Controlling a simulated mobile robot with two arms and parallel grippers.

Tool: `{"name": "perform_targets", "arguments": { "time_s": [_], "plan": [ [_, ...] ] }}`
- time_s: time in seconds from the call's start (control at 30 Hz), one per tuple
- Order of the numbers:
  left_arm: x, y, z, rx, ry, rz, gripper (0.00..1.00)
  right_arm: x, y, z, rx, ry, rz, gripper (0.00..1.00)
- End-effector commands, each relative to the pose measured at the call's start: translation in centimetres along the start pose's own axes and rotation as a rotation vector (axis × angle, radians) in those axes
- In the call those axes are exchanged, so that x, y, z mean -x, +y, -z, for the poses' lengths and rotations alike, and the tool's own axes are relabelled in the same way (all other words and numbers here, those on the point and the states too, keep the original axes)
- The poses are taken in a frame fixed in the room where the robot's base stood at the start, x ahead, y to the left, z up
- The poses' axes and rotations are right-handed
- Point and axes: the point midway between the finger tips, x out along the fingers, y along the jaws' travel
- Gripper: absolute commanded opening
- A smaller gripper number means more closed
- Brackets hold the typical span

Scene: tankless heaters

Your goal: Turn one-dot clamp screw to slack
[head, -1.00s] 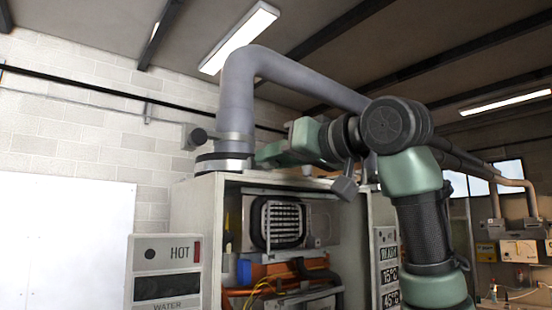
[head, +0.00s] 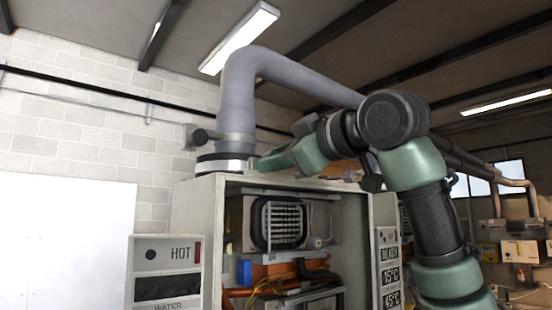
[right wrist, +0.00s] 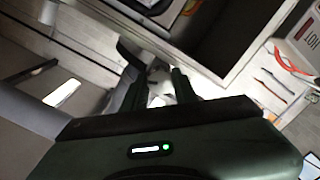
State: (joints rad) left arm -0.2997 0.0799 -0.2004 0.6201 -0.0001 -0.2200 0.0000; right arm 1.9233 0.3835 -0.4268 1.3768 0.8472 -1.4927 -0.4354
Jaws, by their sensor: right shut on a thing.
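A grey flue pipe (head: 237,95) rises from the top of an open heater cabinet. A silver clamp band (head: 233,143) and a dark collar with a bright ring (head: 218,163) surround its foot. My right gripper (head: 256,163) reaches in from the right, its tips against the right side of the collar. In the right wrist view, its two fingers (right wrist: 155,92) close around a small pale part, which appears to be the clamp screw. The screw is hidden in the head view, and I cannot make out any dot marks. My left gripper is not in view.
The cabinet (head: 198,200) is open, showing a grille, pipes and wires. A HOT water panel (head: 165,268) stands at its left and a temperature display panel (head: 389,268) at its right.

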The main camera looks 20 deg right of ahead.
Motion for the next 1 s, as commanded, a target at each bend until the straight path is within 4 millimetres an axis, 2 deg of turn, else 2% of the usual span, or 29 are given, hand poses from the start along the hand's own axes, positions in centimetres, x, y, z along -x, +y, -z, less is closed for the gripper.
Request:
{"name": "perform_targets", "arguments": {
  "time_s": [0.6,1.0],
  "plan": [
    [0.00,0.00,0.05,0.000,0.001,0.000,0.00,-0.01,-0.18,0.03,0.574,-0.024,-0.006,0.00],
    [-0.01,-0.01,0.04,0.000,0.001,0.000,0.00,-0.05,-0.29,-0.05,0.818,-0.035,-0.007,0.00]
  ]
}}
